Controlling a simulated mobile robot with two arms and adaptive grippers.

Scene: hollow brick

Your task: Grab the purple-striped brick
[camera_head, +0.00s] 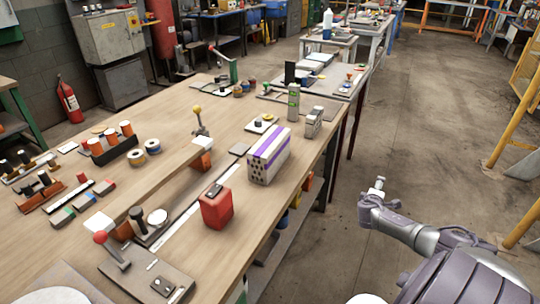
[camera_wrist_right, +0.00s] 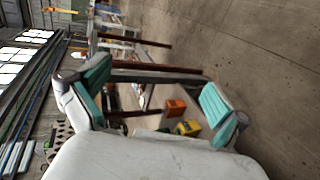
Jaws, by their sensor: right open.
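The purple-striped brick (camera_head: 269,156) is a pale block with purple stripes along its top and small holes in its near end. It stands on the wooden workbench near the right edge in the head view. My right gripper (camera_head: 377,190) is out over the floor, to the right of the bench and clearly apart from the brick. In the right wrist view the same gripper (camera_wrist_right: 155,96) has its teal-padded fingers spread wide, with nothing between them. I cannot make out the brick for certain in that view. My left gripper is not in view.
A red box (camera_head: 216,207) stands nearer than the brick on the workbench (camera_head: 190,180). A green-and-grey can (camera_head: 294,102) and a small grey object (camera_head: 314,122) stand behind the brick. A red-knobbed lever (camera_head: 110,248) is at the near left.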

